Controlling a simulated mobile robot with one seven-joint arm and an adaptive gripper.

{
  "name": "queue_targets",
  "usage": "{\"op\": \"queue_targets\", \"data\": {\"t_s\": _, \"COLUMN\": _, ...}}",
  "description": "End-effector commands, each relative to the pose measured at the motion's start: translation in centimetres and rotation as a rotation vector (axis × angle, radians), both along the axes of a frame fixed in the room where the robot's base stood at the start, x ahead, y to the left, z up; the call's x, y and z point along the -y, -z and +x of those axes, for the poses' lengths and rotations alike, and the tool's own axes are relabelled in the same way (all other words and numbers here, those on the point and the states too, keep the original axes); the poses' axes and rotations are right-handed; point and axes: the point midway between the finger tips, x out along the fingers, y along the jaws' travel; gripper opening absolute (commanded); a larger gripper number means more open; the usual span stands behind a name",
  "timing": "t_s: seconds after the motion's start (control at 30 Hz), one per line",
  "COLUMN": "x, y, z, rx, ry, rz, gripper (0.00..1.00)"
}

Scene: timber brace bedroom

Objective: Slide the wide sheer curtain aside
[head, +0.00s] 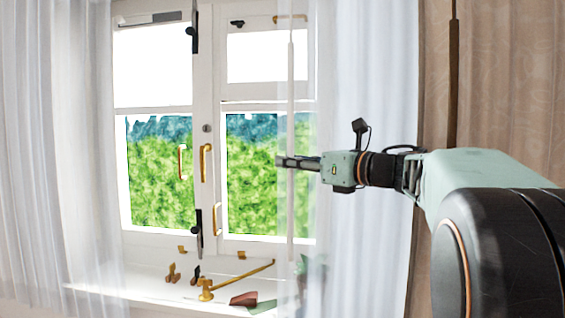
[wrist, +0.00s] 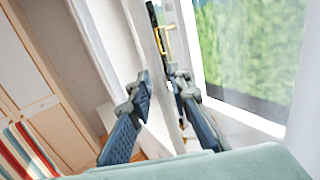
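A white sheer curtain (head: 365,70) hangs at the right of the window in the head view, its thin leading edge over the right pane. A second sheer curtain (head: 55,130) hangs at the left and runs out of the picture. I cannot tell which is the wide one. My gripper (head: 280,161) points left at the right curtain's leading edge. In the wrist view its fingers (wrist: 162,80) are apart, with no cloth clearly held between them. Whether they touch the curtain is unclear.
The window (head: 205,75) has brass handles (head: 206,163). On the sill (head: 145,287) lie a brass stay (head: 235,280), small brass pieces (head: 173,273) and a reddish-brown item (head: 244,299). A beige drape (head: 505,75) hangs at the right. A striped cloth (wrist: 27,150) shows in the wrist view.

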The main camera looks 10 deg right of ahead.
Motion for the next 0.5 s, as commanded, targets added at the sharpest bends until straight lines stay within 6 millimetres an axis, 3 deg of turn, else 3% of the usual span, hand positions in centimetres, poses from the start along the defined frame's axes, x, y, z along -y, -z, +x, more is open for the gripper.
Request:
{"op": "queue_targets", "data": {"t_s": 0.17, "x": 1.3, "y": -0.1, "z": -1.6, "rx": 0.001, "ry": 0.004, "rz": -0.001, "gripper": 0.18}}
{"op": "queue_targets", "data": {"t_s": 0.5, "x": 5.5, "y": -0.1, "z": -7.3, "rx": 0.001, "ry": 0.004, "rz": 0.0, "gripper": 0.18}}
